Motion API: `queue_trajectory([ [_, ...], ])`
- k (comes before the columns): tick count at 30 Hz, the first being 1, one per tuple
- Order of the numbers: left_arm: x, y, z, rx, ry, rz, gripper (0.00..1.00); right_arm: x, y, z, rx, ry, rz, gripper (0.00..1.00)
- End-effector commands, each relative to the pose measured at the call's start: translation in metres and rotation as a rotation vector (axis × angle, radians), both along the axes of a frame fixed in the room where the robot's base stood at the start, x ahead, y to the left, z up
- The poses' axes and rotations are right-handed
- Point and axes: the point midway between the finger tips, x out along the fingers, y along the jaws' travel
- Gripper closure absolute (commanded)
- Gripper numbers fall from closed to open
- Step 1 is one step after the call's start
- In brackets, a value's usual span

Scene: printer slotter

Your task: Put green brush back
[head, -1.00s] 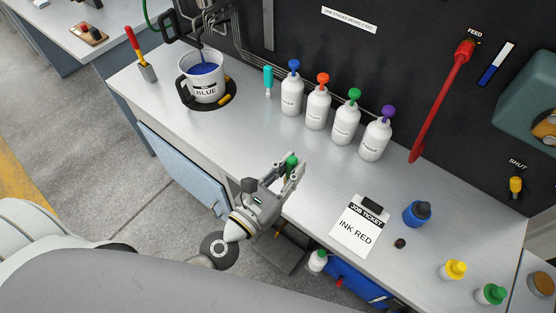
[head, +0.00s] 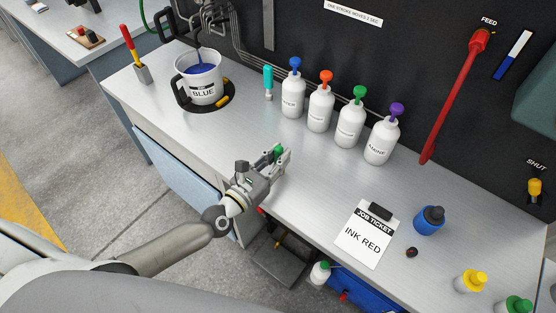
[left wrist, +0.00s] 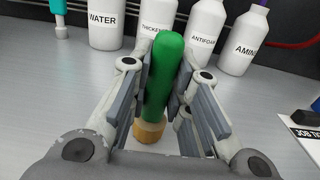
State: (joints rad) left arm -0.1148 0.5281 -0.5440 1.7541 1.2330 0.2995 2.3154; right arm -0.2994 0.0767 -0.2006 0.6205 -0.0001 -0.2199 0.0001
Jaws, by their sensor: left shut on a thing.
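The green brush (left wrist: 163,75) stands roughly upright between the fingers of my left gripper (left wrist: 160,95) in the left wrist view. Its rounded green handle is up and a tan collar shows below; its bristles cannot be made out. In the head view the left gripper (head: 281,157) is shut on the brush (head: 278,150) over the front part of the metal bench (head: 215,140), in front of the bottle row. Whether the brush's lower end touches the bench is hidden. My right gripper is not in view.
Several white bottles (head: 321,110) with coloured tops stand behind the gripper. A grey holder (head: 142,74) with a red-and-yellow tool and a white BLUE bucket (head: 203,92) stand left. Bench is clear around the gripper.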

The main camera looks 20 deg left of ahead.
Motion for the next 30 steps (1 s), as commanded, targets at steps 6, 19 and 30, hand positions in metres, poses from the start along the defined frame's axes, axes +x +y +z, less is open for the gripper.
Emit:
queue_trajectory([
  [6, -0.0004, -0.0004, -0.0011, 0.000, -0.001, -0.001, 1.00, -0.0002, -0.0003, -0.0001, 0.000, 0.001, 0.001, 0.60],
  [19, -0.0006, -0.0004, -0.0031, 0.000, 0.000, -0.001, 0.60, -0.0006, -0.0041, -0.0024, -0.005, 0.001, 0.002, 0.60],
  [30, -0.0084, 0.0026, -0.0041, 0.001, 0.003, -0.001, 0.60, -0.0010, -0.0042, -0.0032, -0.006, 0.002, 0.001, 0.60],
])
